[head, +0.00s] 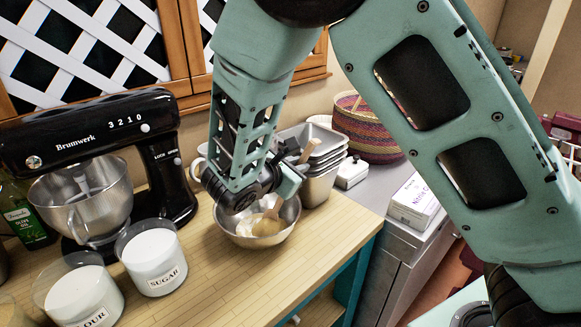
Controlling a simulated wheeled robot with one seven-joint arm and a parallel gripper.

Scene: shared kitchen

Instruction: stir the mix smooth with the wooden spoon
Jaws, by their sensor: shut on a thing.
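A metal mixing bowl (238,236) stands on the wooden counter near its right edge. A pale yellowish mix (267,228) lies in the bottom of the bowl. My gripper (287,188) is over the bowl's far rim, shut on the wooden spoon (273,211). The spoon is tilted, with its handle's top end sticking up above the gripper and its lower end down in the bowl at the mix. The spoon's tip and my fingertips are partly hidden, so I cannot tell how deep the spoon sits or how smooth the mix is.
A black stand mixer (85,128), a sugar jar (152,258) and a flour jar (80,292) stand left of the bowl. Stacked metal pans (322,180) stand close behind it, with a woven basket (368,130) beyond. The counter (215,290) in front is clear.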

